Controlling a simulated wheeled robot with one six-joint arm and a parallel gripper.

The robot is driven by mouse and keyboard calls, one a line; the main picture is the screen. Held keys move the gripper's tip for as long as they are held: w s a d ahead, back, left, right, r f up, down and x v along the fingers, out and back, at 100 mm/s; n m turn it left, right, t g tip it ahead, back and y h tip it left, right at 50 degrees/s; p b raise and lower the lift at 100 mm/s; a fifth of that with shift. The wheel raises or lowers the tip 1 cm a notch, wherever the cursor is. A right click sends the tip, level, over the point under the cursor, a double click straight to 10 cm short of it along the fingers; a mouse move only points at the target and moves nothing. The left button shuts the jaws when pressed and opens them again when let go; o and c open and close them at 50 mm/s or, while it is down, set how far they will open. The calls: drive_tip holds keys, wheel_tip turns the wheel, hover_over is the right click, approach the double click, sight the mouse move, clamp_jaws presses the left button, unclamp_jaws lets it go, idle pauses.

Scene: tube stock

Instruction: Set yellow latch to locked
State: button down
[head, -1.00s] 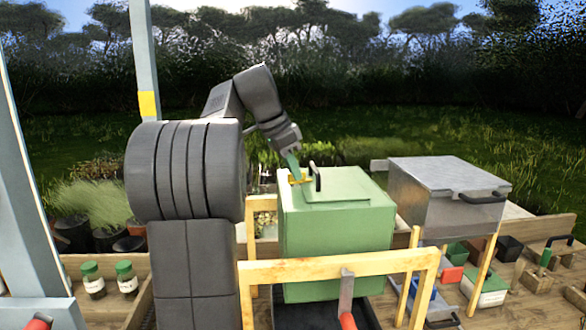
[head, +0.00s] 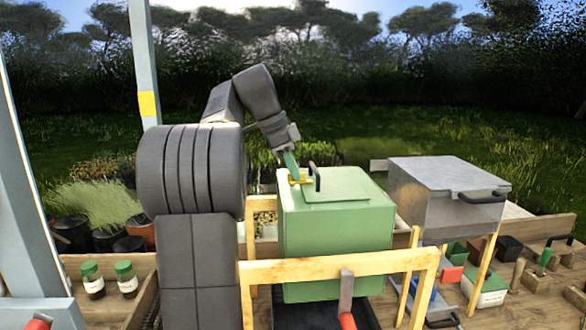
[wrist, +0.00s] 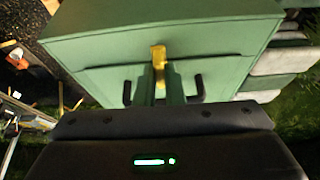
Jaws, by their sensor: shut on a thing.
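The yellow latch (head: 298,179) sits on the top of the green box (head: 335,240), near the lid's left edge and beside a black handle (head: 314,176). It also shows in the wrist view (wrist: 158,56), straight ahead of the fingers. My gripper (head: 295,175) reaches down to the latch from above. In the wrist view my gripper's green fingers (wrist: 160,82) are closed on the yellow latch, which lies between and just beyond them. The fingers hide part of the latch, and I cannot tell from its shape whether it is locked.
A wooden frame (head: 340,267) stands around the green box. A grey metal box (head: 440,195) with a black handle is to the right. Two green-capped jars (head: 92,280) stand at the left. Small blocks and bins crowd the right bench.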

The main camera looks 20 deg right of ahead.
drive_tip(key=c, duration=1.5)
unclamp_jaws()
drive_tip(key=shift+r, duration=0.1)
drive_tip(key=shift+a+r, duration=0.15)
drive_tip(key=shift+r, duration=0.05)
drive_tip(key=shift+b+v, duration=0.3)
drive_tip(key=shift+v, duration=0.8)
drive_tip(key=w+a, duration=0.1)
drive_tip(key=a, duration=0.3)
drive_tip(key=w+a, duration=0.1)
drive_tip(key=a, duration=0.2)
drive_tip(key=w+a, duration=0.1)
drive_tip(key=a, duration=0.3)
drive_tip(key=shift+w+a+r, duration=0.1)
drive_tip(key=shift+w+a, duration=0.05)
drive_tip(key=shift+a, duration=0.15)
